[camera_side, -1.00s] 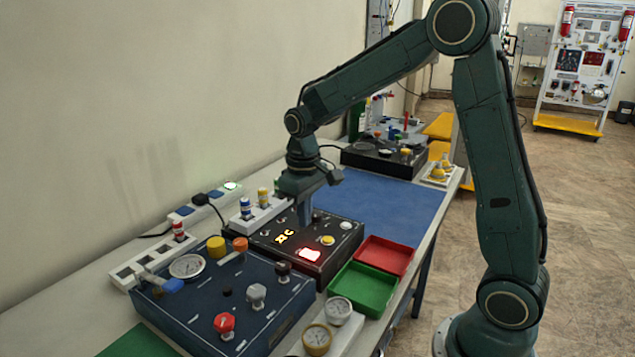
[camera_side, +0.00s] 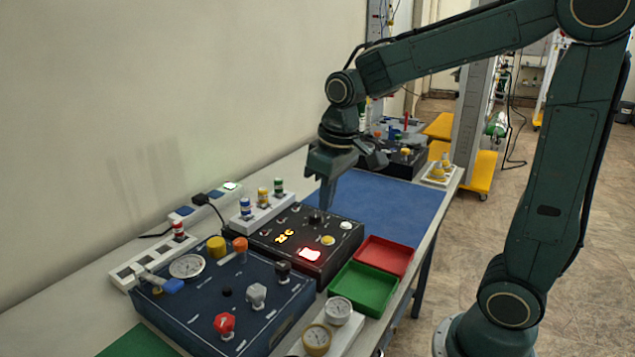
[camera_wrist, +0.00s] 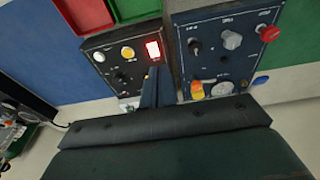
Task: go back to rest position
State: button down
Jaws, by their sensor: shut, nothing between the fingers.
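My gripper (camera_side: 326,196) is shut and empty. In the side view its fingers point down above the back part of the black panel box (camera_side: 290,251), clear of its knobs. The box has a glowing amber display, a lit red switch (camera_side: 310,254) and a yellow button (camera_side: 328,240). In the wrist view the shut fingers (camera_wrist: 153,85) reach over the same black box, with the lit red switch (camera_wrist: 153,50) just beyond the tips. My arm stays extended over the table.
A blue panel box (camera_side: 225,300) with gauge, valves and knobs stands in front. Red (camera_side: 384,255) and green (camera_side: 363,288) trays sit at the right. A white rack (camera_side: 262,213) with coloured plugs stands behind the black box. The blue mat (camera_side: 385,205) is bare.

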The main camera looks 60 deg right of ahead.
jog(key=s+a+r+t, duration=0.1)
jog(key=s+r, duration=0.1)
jog(key=s, duration=0.5)
jog(key=s+a+r+t, duration=0.2)
jog(key=s, duration=0.6)
jog(key=shift+t, duration=0.3)
dwell(0.4)
